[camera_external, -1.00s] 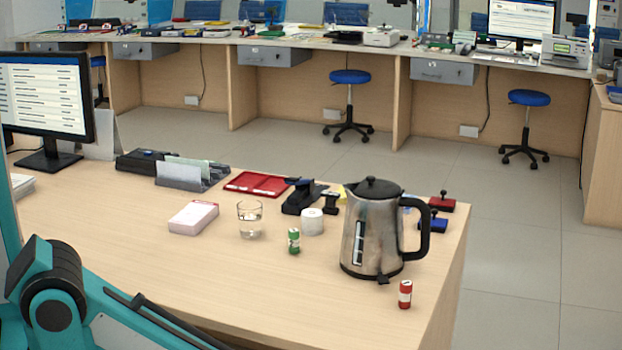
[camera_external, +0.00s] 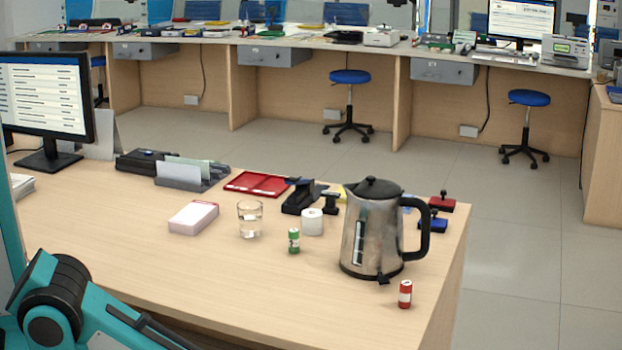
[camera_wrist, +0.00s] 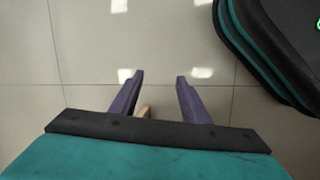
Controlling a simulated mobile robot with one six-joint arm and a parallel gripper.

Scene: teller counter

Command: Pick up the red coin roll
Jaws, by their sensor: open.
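The red coin roll (camera_external: 405,294) stands upright near the right front edge of the desk in the external view, with a white band around its middle. It is just in front of and to the right of the kettle, apart from it. My gripper (camera_wrist: 158,78) shows in the wrist view, its two purple fingers apart with nothing between the tips. It hangs over floor tiles, and the coin roll is not in that view. In the external view my teal arm is at the lower left, well left of the coin roll, and its gripper end is out of frame.
A steel kettle (camera_external: 371,230) with a black handle stands close behind the red roll. A green coin roll (camera_external: 293,241), a glass of water (camera_external: 250,220) and a white paper roll (camera_external: 312,222) stand further left. The desk's front middle (camera_external: 250,290) is clear.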

